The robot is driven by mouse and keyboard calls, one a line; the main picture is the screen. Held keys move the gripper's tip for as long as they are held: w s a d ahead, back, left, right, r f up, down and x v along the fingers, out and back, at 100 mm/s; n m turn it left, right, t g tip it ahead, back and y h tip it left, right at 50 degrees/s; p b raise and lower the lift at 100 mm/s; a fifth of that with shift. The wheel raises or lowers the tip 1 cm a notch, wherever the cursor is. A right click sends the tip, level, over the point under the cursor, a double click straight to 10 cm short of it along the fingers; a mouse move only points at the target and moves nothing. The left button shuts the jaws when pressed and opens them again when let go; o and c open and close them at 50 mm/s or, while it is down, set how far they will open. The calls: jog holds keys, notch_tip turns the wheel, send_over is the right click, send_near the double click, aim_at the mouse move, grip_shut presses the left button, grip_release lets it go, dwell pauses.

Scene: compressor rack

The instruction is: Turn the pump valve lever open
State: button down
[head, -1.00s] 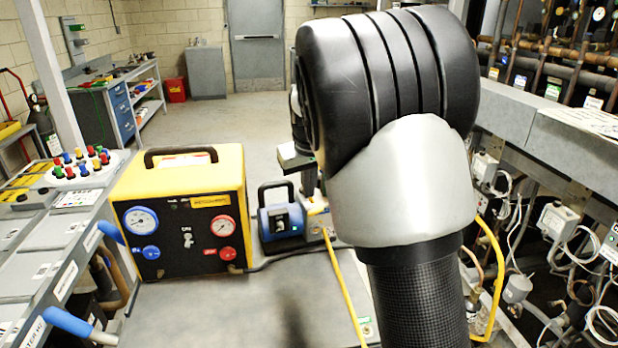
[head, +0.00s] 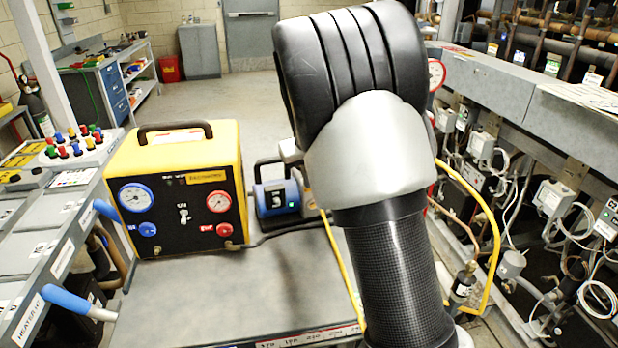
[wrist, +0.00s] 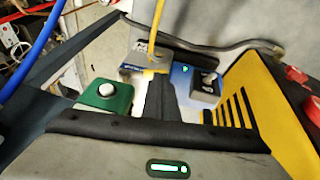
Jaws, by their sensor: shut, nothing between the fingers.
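The blue pump (head: 277,198) with a black carry handle stands on the cart, just right of the yellow machine. In the wrist view the pump (wrist: 205,82) shows its dark switch, with a yellow hose (wrist: 157,30) running to its pale end. I cannot make out the pump valve lever clearly; my arm covers part of the pump's right end in the head view. My gripper (wrist: 162,82) shows in the wrist view as dark fingers together, empty, in front of the pump. I cannot tell whether they touch it. The head view hides my gripper behind my arm.
The yellow machine (head: 172,190) with gauges stands close left of the pump. A green block with a white knob (wrist: 107,90) lies left of my fingers. Blue-handled levers (head: 66,299) stick out at left. Pipes and wiring boxes (head: 556,224) line the right. The cart's front top (head: 230,290) is clear.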

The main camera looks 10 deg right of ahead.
jog(key=shift+s+a+f+h, duration=0.1)
jog(key=shift+a+f+h, duration=0.1)
jog(key=shift+f+h, duration=0.4)
notch_tip(320, 180, down, 6)
jog(key=d+n+t+h+b, duration=0.1)
jog(key=n+t+h+b, duration=0.1)
jog(key=h+b, duration=0.6)
jog(key=shift+d+h+b, duration=0.3)
jog(key=shift+d+b, duration=0.1)
jog(key=shift+b, duration=0.1)
jog(key=shift+d, duration=0.15)
dwell(0.4)
